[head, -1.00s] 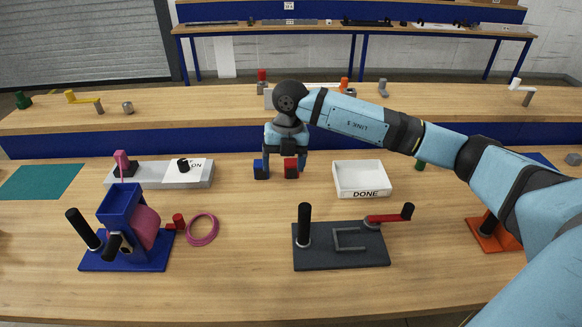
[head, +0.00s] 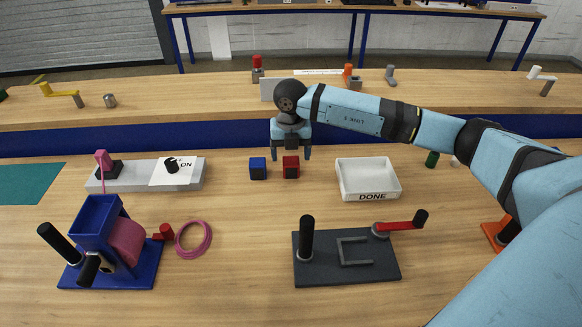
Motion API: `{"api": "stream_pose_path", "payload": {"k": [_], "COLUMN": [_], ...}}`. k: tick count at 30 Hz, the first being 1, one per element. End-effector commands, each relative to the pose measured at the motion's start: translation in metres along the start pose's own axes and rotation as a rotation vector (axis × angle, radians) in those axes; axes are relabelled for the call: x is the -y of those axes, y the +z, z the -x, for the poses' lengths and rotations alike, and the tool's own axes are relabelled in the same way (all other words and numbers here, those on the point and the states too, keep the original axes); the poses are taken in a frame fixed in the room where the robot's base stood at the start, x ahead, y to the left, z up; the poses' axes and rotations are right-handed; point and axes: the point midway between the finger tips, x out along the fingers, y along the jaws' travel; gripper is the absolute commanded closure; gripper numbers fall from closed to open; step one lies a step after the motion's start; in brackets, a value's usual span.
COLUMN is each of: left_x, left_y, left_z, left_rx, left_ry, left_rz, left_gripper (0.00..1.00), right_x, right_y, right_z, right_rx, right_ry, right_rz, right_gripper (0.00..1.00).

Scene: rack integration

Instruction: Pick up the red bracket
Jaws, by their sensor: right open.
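No part is plainly a red bracket. A red block (head: 291,167) stands on the near table beside a blue block (head: 258,168). My right gripper (head: 291,153) points down just behind and above the red block, with its fingers apart and nothing visible between them. I cannot tell whether it touches the block. Other red parts are a small angled piece (head: 163,233) by the blue dispenser, an arm (head: 402,225) on the dark fixture, and a red-topped part (head: 257,68) on the table behind. My left gripper is out of view.
A white DONE tray (head: 368,196) is right of the blocks. The dark fixture plate (head: 320,271) with an upright black handle stands in front. A blue dispenser (head: 91,231), a pink ring (head: 193,239) and a grey box (head: 137,177) are at left. Table between blocks and fixture is clear.

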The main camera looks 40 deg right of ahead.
Motion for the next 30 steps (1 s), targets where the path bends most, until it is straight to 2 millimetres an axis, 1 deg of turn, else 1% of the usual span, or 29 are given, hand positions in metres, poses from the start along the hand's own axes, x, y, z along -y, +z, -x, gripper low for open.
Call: {"api": "stream_pose_path", "payload": {"k": [5,8,15,18,23,26,27,29,30], "left_x": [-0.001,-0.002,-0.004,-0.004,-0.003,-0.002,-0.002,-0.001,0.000], "left_y": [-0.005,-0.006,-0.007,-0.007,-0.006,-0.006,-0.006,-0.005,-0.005], "left_z": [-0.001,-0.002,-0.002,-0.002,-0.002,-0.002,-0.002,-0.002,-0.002], "left_rx": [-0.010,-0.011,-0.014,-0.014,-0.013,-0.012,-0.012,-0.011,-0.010], "left_ry": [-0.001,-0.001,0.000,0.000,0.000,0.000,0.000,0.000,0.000], "left_rz": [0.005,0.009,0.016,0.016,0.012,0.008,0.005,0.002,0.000], "left_gripper": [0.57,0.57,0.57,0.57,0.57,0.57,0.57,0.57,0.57], "right_x": [0.000,0.001,0.001,0.001,0.001,0.001,0.001,0.001,0.001], "right_y": [0.000,0.001,0.003,0.003,0.003,0.003,0.003,0.003,0.003], "right_z": [-0.009,-0.018,-0.053,-0.059,-0.058,-0.058,-0.058,-0.058,-0.058], "right_rx": [0.000,-0.001,-0.001,0.000,0.001,0.001,0.001,0.001,0.001], "right_ry": [0.001,-0.001,0.000,0.001,0.001,0.001,0.001,0.001,0.001], "right_rz": [0.000,-0.001,0.000,0.000,0.000,0.000,0.000,0.000,0.000], "right_gripper": [0.23,0.23,0.23,0.23,0.23,0.44,0.53,0.67,0.76]}}
